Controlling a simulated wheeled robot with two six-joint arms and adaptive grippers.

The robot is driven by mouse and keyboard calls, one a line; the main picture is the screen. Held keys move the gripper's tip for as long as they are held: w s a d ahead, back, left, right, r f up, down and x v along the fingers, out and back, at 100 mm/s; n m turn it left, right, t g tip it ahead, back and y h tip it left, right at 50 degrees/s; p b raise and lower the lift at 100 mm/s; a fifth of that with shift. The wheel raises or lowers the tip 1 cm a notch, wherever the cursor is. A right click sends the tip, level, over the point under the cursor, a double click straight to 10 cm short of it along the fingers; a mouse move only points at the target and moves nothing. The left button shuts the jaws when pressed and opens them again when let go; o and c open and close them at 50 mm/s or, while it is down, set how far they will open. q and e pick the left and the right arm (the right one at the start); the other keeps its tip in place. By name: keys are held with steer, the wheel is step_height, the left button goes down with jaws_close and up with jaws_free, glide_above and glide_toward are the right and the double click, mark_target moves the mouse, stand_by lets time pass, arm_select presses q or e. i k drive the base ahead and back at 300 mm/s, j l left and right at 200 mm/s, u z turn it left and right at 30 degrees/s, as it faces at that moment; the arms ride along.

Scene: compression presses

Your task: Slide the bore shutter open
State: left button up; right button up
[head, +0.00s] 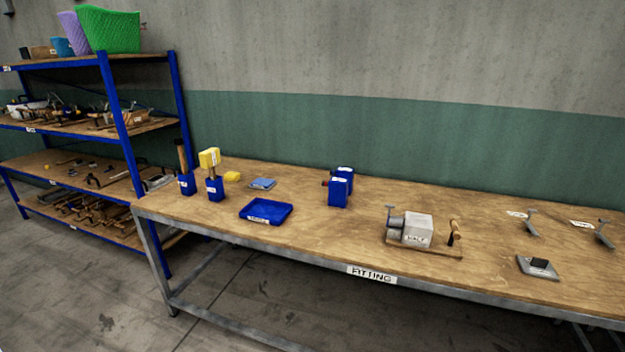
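A light grey block (417,230) with a white label stands on a wooden base board (440,251) on the bench. Grey cylindrical metal parts (394,225) sit at its left side, and an upright piece with a wooden handle (455,231) stands at its right. I cannot make out a bore or a shutter on it at this size, nor whether a shutter is open or shut. Neither of my grippers is in view.
The long wooden bench (310,255) also bears a blue tray (265,211), blue tool holders (215,188), blue blocks (340,187), a grey plate with a black piece (538,266) and T-shaped metal parts (531,224). A loaded blue-framed shelf (125,140) stands left. Bare floor lies in front.

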mark_target(389, 206)
steer(key=i+z, duration=0.1)
steer(key=z, duration=0.3)
steer(key=i+z, duration=0.1)
steer(key=z, duration=0.25)
steer(key=i+z, duration=0.1)
steer(key=z, duration=0.3)
steer(key=i+j+z, duration=0.1)
steer(key=z, duration=0.25)
